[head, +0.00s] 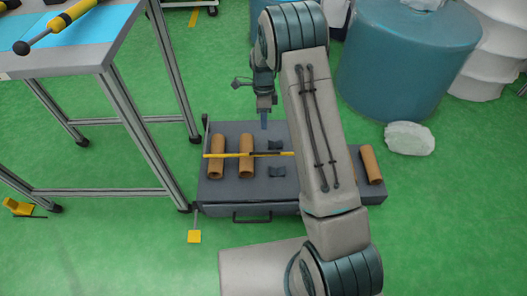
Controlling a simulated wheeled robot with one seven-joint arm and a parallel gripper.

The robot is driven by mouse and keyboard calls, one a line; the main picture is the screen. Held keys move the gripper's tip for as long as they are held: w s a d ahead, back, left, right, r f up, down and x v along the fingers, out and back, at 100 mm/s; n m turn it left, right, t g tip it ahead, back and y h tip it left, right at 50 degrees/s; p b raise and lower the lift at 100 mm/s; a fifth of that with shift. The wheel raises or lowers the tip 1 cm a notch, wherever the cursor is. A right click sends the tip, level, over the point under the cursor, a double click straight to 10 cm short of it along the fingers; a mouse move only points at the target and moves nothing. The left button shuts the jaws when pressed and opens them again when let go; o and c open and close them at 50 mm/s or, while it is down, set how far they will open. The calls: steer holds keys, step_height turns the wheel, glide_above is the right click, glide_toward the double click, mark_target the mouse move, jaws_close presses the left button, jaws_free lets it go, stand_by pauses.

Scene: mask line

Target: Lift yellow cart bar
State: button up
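The yellow cart bar (228,155) lies level across a low grey cart (223,187), over or against brown cardboard tubes (246,172). It has a black middle section, and its right end is hidden behind my arm. My gripper (264,122) points down above the back part of the cart, a little beyond the bar in the picture and apart from it. Its fingers look narrow and overlap from this angle, so I cannot tell whether they are open. I see nothing held in it.
A metal-framed table (60,62) stands on the left, with a yellow and black tool (62,24) on it. A teal drum (408,58) and a white bundle (409,138) are at the back right. A yellow pedal (194,237) sits at the cart's front left. Green floor is clear in front.

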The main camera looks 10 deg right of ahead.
steer(key=b+x, duration=0.4)
steer(key=x, duration=0.9)
steer(key=shift+a+f, duration=0.1)
steer(key=shift+f, duration=0.1)
steer(key=shift+c, duration=0.2)
jaws_close()
